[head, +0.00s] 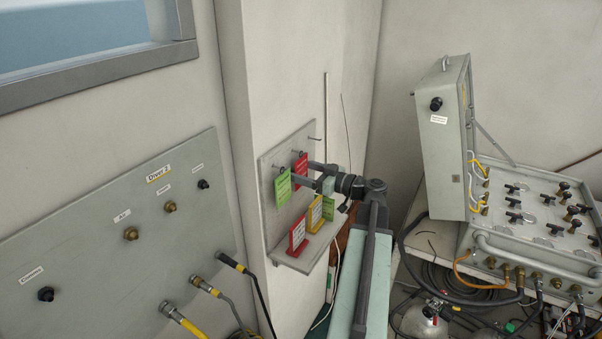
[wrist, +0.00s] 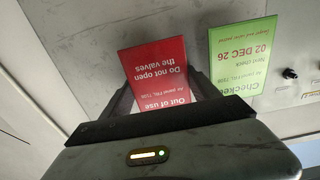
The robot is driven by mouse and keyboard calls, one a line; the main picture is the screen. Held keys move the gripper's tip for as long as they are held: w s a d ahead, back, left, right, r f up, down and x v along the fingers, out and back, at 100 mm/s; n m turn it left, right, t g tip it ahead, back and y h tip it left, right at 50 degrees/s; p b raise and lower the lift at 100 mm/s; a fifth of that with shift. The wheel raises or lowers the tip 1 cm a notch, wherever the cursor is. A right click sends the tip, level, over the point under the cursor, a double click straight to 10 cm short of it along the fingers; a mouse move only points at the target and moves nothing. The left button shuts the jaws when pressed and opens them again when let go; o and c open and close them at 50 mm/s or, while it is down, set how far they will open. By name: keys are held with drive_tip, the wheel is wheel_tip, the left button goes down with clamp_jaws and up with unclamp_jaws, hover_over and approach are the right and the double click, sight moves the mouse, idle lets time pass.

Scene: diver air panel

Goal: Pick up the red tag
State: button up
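A red tag (head: 300,163) hangs on the grey tag board in the head view. In the wrist view this red tag (wrist: 158,72) shows white print reading "Out of use" and "Do not open the valves", upside down. My gripper (head: 302,172) is at the board, with its fingers spread apart. In the wrist view my gripper (wrist: 160,84) has a dark finger on each side of the red tag's lower part in the picture. The fingers do not look closed on it. Whether either finger touches the tag, I cannot tell. A second red tag (head: 297,235) stands on the board's lower ledge.
A green tag (head: 283,186) hangs close left of my gripper; this green tag (wrist: 243,62) is on the right in the wrist view. The Diver 2 panel (head: 110,240) is left; an open valve case (head: 520,220) is right.

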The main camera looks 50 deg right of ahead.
drive_tip(key=c, duration=0.6)
drive_tip(key=shift+r, duration=0.1)
drive_tip(key=shift+r+p, duration=0.2)
drive_tip(key=shift+p, duration=0.1)
drive_tip(key=v, duration=1.8)
drive_tip(key=shift+f, duration=0.1)
